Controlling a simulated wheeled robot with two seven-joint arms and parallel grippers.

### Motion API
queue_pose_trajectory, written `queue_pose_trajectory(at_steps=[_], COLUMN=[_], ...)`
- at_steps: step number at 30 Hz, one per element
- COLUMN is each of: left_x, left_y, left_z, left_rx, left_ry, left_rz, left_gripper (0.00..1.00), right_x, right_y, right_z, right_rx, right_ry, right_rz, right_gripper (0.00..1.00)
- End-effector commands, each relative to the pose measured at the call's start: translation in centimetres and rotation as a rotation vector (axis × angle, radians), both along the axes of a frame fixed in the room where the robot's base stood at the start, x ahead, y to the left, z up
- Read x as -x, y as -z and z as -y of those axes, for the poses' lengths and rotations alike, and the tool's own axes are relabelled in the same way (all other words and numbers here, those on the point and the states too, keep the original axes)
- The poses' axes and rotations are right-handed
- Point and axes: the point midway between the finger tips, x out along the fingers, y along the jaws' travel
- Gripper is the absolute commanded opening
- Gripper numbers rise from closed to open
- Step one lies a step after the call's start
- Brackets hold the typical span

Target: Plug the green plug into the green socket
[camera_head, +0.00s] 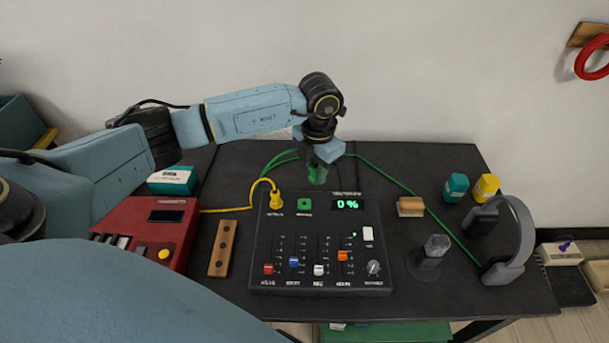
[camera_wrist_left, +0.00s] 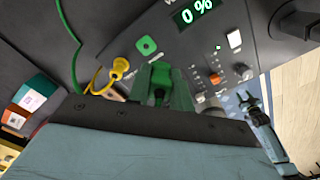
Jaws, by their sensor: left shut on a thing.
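My left gripper (camera_head: 318,172) is shut on the green plug (camera_head: 317,175) and holds it above the back edge of the black control panel (camera_head: 262,240). In the left wrist view the plug (camera_wrist_left: 160,82) sits between the fingers. The green socket (camera_head: 304,205) is empty on the panel's upper left, below and slightly left of the plug in the head view. It also shows clear in the left wrist view (camera_wrist_left: 147,45). Plug and socket are apart. What looks like my right gripper (camera_wrist_left: 251,103) shows small at the right of the wrist view, fingers parted, away from the panel.
A yellow plug (camera_head: 277,200) stands in the panel beside the green socket. A green cable (camera_head: 400,184) runs behind the panel toward the headphone stand (camera_head: 515,240). A red box (camera_head: 150,225) and a wooden block (camera_head: 223,248) lie left. A black knob-topped post (camera_head: 430,255) stands right.

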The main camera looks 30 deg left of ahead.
Motion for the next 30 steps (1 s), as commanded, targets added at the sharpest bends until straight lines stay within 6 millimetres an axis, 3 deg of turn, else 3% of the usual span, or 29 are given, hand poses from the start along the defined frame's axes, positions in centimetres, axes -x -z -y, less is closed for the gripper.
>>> queue_pose_trajectory(at_steps=[6,12,30], left_x=[0.2,0.3,0.3], left_y=[2.6,3.8,4.3], left_z=[-1.9,-2.8,-3.1], left_rx=[-0.001,0.001,0.000], left_ry=[-0.524,-0.788,-0.847], left_rz=[-0.004,-0.001,0.000], left_gripper=[0.01,0.01,0.01], right_x=[0.1,0.1,0.0], right_y=[-0.1,-0.1,0.2], right_z=[0.0,0.0,-0.2], right_rx=[0.000,0.000,-0.003], right_ry=[0.000,0.001,0.002], right_rz=[-0.001,-0.001,-0.001], right_gripper=[0.45,0.45,0.45])
